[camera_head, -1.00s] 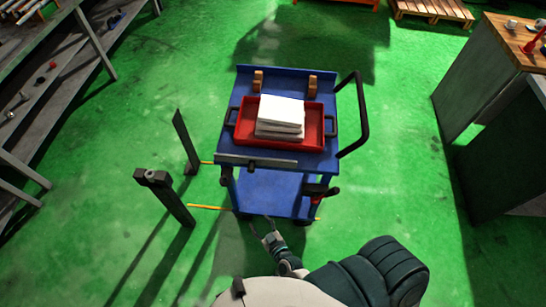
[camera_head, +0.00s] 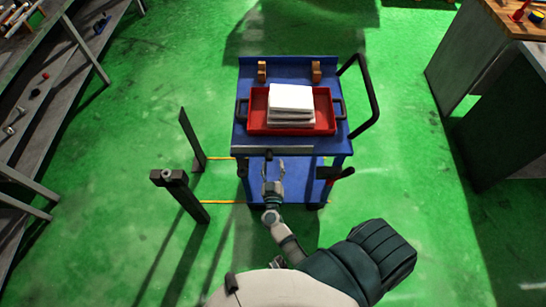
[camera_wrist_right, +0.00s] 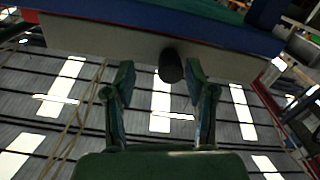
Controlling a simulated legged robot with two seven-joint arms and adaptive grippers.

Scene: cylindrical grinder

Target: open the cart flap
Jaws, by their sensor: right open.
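The blue cart (camera_head: 240,120) stands upright in front of me. A grey flap strip (camera_head: 272,150) runs along its near top edge; in the right wrist view the flap (camera_wrist_right: 110,34) is a pale panel below a blue edge. A dark round knob (camera_wrist_right: 171,65) shows at the panel's lower edge. My right gripper (camera_head: 274,168) is open, just below the strip in the head view. In the right wrist view its fingertips (camera_wrist_right: 160,75) are on both sides of the knob, with visible gaps. My left gripper is out of view.
A red tray (camera_head: 258,124) with white blocks (camera_head: 291,100) sits on the cart top. A black handle (camera_head: 373,100) is at the cart's right. Dark posts (camera_head: 180,195) stand left of the cart. The green floor is clear to the right.

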